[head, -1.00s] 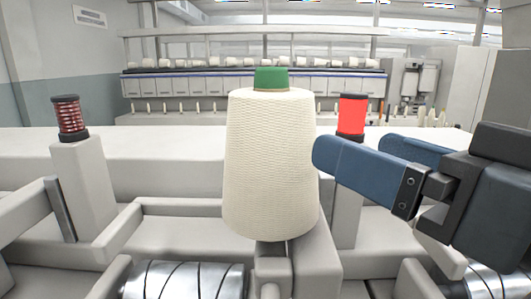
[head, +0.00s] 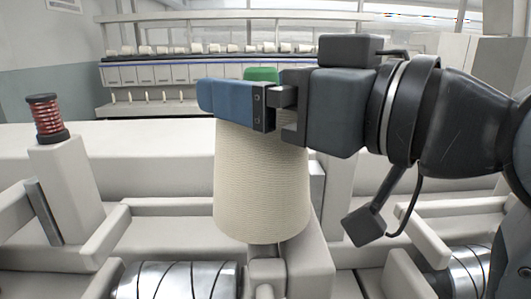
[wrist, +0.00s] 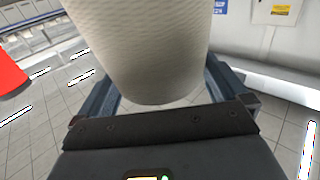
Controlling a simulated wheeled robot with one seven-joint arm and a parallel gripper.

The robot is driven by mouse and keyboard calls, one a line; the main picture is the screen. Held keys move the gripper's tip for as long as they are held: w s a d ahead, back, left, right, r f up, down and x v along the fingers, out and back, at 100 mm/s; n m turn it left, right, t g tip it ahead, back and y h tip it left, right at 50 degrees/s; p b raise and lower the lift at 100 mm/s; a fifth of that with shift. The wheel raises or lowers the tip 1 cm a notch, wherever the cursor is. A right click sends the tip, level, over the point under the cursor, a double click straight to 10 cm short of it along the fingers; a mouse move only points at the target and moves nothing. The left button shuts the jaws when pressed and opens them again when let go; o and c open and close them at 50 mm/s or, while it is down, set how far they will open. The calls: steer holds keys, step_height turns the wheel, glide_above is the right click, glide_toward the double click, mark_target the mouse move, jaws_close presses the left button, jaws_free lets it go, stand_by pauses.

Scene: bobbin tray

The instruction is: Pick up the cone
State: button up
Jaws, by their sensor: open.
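The cone (head: 262,190) is a large cream yarn package with a green tip, standing upright on a holder in the middle of the head view. My gripper (head: 225,97) is at the upper part of the cone, and its near blue finger crosses in front of it. In the wrist view the cone (wrist: 140,45) lies between the two blue fingers of my gripper (wrist: 160,90), which are spread on either side of it. The jaws are open. The far finger is hidden behind the cone in the head view.
A dark red bobbin (head: 46,118) stands on a white post at the left. A bright red bobbin (wrist: 10,72) shows at the wrist view's left edge. Grooved metal rollers (head: 180,280) lie below the cone. White machine frames surround it, and a long machine (head: 230,70) stands behind.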

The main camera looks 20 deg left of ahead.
steer(key=shift+w+a, duration=0.1)
steer(key=shift+a, duration=0.25)
steer(key=c, duration=1.5)
